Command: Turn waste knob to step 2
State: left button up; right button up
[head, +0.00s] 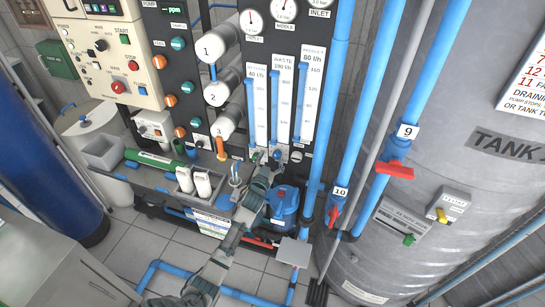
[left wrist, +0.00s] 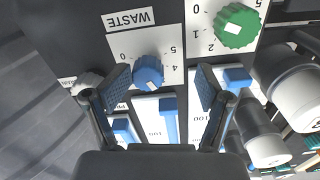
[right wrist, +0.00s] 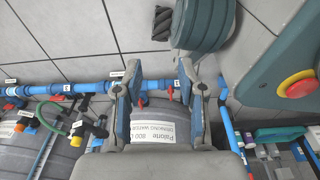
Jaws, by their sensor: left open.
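The waste knob (left wrist: 148,71) is a blue ridged dial under an upside-down WASTE label (left wrist: 130,19) in the left wrist view. The numbers 0, 4 and 5 show around it. A white mark shows on its lower edge; the exact step is not readable. My left gripper (left wrist: 163,78) is open, with one finger on each side of the knob and no clear contact. In the head view my left gripper (head: 265,163) is at the foot of the flow meters and hides the knob. My right gripper (right wrist: 162,85) is open and empty, facing pipes and a tank.
A green knob (left wrist: 235,26) sits close to the waste knob. White filter housings (left wrist: 295,85) stand to the right in that view. The waste flow meter (head: 281,100) rises above my left gripper. A blue pump (head: 285,205) and blue pipes (head: 325,120) are close to the arm.

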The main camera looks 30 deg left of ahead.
aim_at(279, 157)
pick_arm(q)
jog(key=shift+w+d+r, duration=0.2)
jog(key=shift+w+d, duration=0.35)
jog(key=shift+w+d+r, duration=0.2)
jog(key=shift+w+d, duration=0.35)
jog(key=shift+s, duration=0.1)
jog(key=shift+c, duration=1)
jog(key=shift+a, duration=0.3)
jog(key=c, duration=0.4)
jog(key=shift+s+a+f, duration=0.1)
jog(key=shift+s+a, duration=0.05)
jog(key=shift+a, duration=0.3)
jog(key=c, duration=0.4)
grip_shut()
pick_arm(e)
jog(key=shift+s+d+f, duration=0.1)
jog(key=shift+s+d, duration=0.25)
jog(key=shift+d, duration=0.2)
